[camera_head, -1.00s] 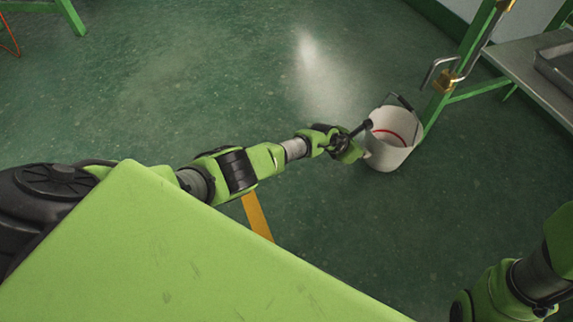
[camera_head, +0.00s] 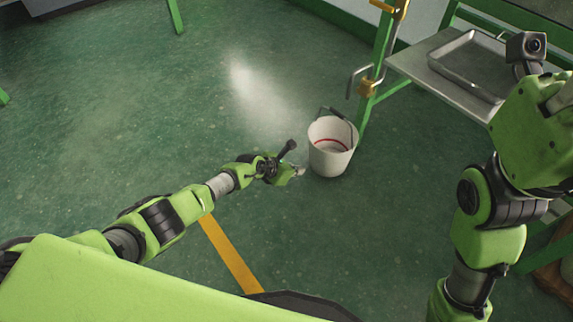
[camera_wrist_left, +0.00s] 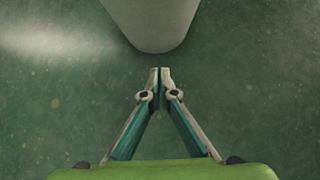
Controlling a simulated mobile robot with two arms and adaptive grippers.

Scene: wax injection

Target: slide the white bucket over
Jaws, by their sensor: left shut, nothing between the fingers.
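The white bucket (camera_head: 326,158) stands upright on the green floor, beside the foot of a green post. It has a dark handle and a red line inside. My left gripper (camera_head: 299,171) is low at the bucket's left side, shut and empty. In the left wrist view, the closed fingertips (camera_wrist_left: 160,71) point at the bucket's pale wall (camera_wrist_left: 152,22), with a small gap of floor between them. My right arm is raised at the right of the head view, but its fingers do not show.
The green post (camera_head: 378,60) with yellow clamps stands right behind the bucket. A grey table (camera_head: 425,68) with a metal tray (camera_head: 440,66) is at the upper right. A yellow floor stripe (camera_head: 230,255) lies near my left arm. The floor left of the bucket is clear.

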